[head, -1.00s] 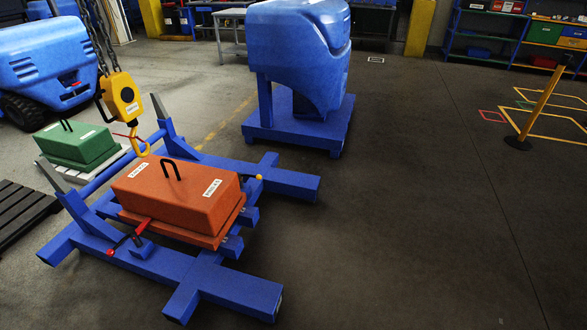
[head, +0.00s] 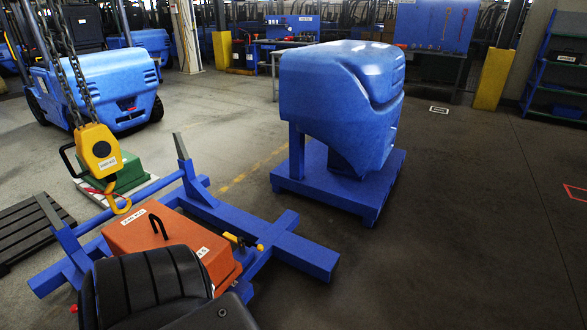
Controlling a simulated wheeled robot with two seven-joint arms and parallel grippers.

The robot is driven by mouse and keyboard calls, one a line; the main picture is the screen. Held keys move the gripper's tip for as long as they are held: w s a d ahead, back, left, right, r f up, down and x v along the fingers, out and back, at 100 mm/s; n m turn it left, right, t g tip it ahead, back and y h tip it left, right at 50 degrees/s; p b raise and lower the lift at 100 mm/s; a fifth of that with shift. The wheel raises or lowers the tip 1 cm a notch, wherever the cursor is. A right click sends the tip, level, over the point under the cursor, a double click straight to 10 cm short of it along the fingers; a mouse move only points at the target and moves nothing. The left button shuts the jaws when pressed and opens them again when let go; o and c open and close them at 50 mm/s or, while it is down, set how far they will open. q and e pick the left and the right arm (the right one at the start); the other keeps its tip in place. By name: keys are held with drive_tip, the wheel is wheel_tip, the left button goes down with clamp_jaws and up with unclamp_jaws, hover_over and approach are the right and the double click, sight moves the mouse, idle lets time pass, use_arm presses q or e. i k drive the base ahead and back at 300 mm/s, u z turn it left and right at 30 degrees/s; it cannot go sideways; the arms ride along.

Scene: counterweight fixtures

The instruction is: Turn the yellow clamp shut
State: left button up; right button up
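The yellow clamp (head: 232,238) sits on the blue frame (head: 305,251) at the far right edge of the orange counterweight (head: 168,234). The counterweight has a black loop handle (head: 158,226) on top. Neither gripper shows in the head view.
A yellow hoist hook (head: 123,206) hangs on chains just left of the counterweight. A green counterweight (head: 131,171) lies behind it. A blue forklift body (head: 335,95) stands on a blue pallet (head: 370,210) further back. The floor to the right is clear.

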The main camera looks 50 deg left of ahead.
sight(240, 241)
drive_tip(key=u, duration=0.2)
drive_tip(key=i, duration=1.3)
drive_tip(key=u, duration=1.15)
drive_tip(key=i, duration=0.7)
drive_tip(key=u, duration=0.55)
